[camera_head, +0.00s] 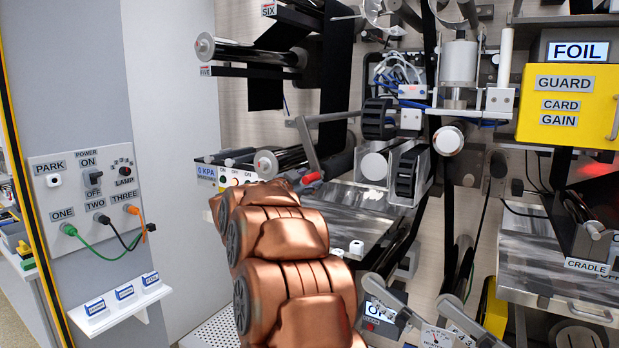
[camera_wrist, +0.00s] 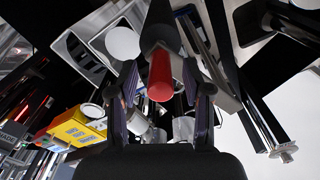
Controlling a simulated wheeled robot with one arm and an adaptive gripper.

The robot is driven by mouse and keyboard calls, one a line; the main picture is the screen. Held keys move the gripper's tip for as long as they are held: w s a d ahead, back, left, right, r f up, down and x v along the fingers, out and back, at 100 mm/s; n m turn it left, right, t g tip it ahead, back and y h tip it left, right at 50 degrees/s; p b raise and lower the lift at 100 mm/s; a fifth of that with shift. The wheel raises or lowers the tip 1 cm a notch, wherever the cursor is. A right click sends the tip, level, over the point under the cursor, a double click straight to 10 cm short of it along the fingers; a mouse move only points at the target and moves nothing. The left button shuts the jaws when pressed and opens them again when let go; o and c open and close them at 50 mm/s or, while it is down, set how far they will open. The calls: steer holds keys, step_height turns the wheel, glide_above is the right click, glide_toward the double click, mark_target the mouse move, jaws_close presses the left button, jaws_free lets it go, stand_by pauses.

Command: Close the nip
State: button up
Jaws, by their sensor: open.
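A grey lever (camera_head: 307,148) with a red grip (camera_head: 312,177) hangs down in the middle of the head view, just past the end of my copper arm. In the wrist view the red grip (camera_wrist: 160,72) points toward the camera. My gripper (camera_wrist: 161,84) is open, with one dark finger on each side of the red grip. I cannot tell whether either finger touches it. In the head view my arm hides the gripper. Dark rollers with white end caps (camera_head: 374,166) sit right of the lever; no label marks the nip, and I cannot tell their gap.
A yellow guard box (camera_head: 566,104) stands at the right. A roller marked five (camera_head: 250,52) and a lower roller (camera_head: 268,163) stick out on the left side of the machine. A metal table (camera_head: 360,214) lies below. A panel with cables (camera_head: 90,195) is at the far left.

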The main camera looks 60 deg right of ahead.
steer(key=shift+d, duration=0.45)
jaws_close()
stand_by(0.5)
